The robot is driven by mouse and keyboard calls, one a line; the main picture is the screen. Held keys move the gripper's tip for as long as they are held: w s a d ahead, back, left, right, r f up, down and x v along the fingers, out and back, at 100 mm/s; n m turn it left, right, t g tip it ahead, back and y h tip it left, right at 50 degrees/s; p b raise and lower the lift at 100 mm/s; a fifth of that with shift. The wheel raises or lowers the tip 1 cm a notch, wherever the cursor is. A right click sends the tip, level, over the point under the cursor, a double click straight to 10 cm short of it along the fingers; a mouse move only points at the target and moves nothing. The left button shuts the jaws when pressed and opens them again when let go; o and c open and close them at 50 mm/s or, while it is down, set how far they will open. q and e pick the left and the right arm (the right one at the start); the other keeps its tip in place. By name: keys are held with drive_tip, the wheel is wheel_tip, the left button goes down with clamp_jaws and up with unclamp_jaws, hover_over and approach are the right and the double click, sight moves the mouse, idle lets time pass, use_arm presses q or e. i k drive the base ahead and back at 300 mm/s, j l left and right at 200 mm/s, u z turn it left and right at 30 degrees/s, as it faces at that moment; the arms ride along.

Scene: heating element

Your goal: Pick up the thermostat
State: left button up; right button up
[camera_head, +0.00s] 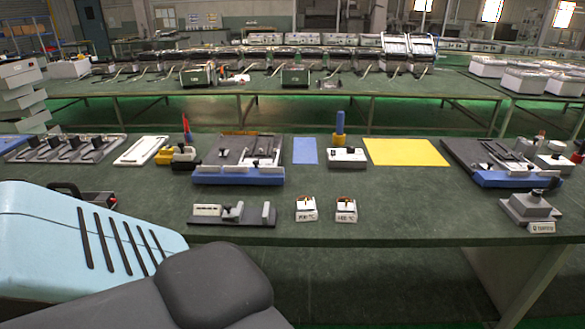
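Two small white open boxes stand side by side near the front edge of the green table. The left box (306,214) and the right box (346,215) each have a dark label ending in "°C", with the rest too small to read surely. Small brass-and-dark parts, which look like thermostats, sit at the top of the left box (305,201) and of the right box (345,202). Their exact shape is too small to tell. Neither gripper is in view, and nothing touches the boxes.
A grey fixture (232,214) lies left of the boxes on the green table (420,205). Behind are blue-based fixtures (238,176), a blue mat (305,150), a yellow mat (405,152) and a white-topped block (347,157). A grey stand (529,208) is at the right. Table right of the boxes is clear.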

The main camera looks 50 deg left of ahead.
sight(305, 212)
drive_tip(key=k+j, duration=0.15)
drive_tip(key=j, duration=0.25)
drive_tip(key=k+j, duration=0.15)
drive_tip(key=j, duration=0.25)
drive_tip(key=k+j, duration=0.15)
drive_tip(key=j, duration=0.25)
drive_tip(key=k+j, duration=0.15)
drive_tip(key=j, duration=0.25)
